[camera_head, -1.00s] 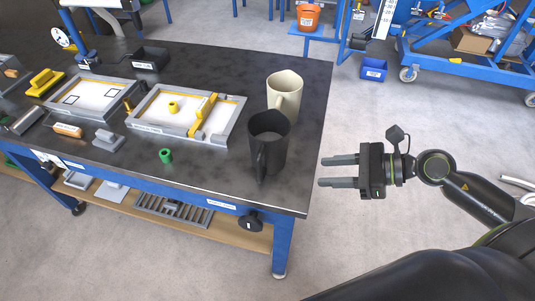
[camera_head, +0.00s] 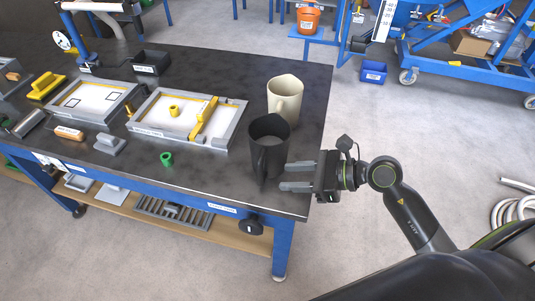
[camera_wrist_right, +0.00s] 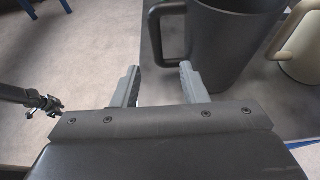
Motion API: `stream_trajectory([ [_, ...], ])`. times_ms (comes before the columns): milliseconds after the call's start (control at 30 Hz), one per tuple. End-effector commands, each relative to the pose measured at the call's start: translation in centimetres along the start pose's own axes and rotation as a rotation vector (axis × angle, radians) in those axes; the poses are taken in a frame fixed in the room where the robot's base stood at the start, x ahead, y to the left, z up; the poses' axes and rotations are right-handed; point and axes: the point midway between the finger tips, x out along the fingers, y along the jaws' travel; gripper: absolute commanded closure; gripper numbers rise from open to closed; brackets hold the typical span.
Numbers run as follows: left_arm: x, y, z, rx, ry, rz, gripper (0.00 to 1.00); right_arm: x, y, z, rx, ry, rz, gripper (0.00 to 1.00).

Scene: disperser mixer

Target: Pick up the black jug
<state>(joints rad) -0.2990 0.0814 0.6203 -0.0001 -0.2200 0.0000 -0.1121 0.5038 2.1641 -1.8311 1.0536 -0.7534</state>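The black jug (camera_head: 270,145) stands upright near the right front corner of the dark table (camera_head: 215,182), its handle toward the front. My right gripper (camera_head: 281,177) is open and empty at the jug's right front side, its fingers pointing left. In the right wrist view the two fingertips (camera_wrist_right: 158,84) are apart. The jug (camera_wrist_right: 228,45) is ahead and to the right there, and its handle (camera_wrist_right: 166,32) lies beyond the gap between the fingers. I see no clear contact with the jug. My left gripper is not in view.
A cream jug (camera_head: 285,98) stands just behind the black jug, and also shows in the wrist view (camera_wrist_right: 303,45). Two framed trays (camera_head: 187,141) and a small green ring (camera_head: 167,159) lie to the left. Floor is open right of the table.

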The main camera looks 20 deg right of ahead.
Motion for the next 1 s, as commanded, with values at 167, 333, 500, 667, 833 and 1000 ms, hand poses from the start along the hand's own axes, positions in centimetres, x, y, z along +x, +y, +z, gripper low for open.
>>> stream_trajectory([
  [167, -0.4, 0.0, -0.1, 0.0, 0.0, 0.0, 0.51, 2.0, 0.0, 0.2, 0.003, -0.005, 0.0, 0.61],
  [333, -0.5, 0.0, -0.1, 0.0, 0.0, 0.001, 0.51, 3.1, 0.0, 0.1, 0.002, -0.002, 0.001, 0.61],
  [500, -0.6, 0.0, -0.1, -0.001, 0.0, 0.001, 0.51, 3.6, 0.1, 0.1, 0.001, -0.001, 0.001, 0.61],
  [667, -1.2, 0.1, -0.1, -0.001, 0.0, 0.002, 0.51, 4.9, 0.2, 0.4, 0.003, -0.005, 0.002, 0.61],
  [833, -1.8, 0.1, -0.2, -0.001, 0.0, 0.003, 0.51, 6.8, 0.4, 0.5, 0.004, -0.004, 0.003, 0.61],
  [1000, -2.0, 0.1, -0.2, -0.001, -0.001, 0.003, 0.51, 8.3, 0.4, 0.3, 0.001, -0.002, 0.001, 0.61],
])
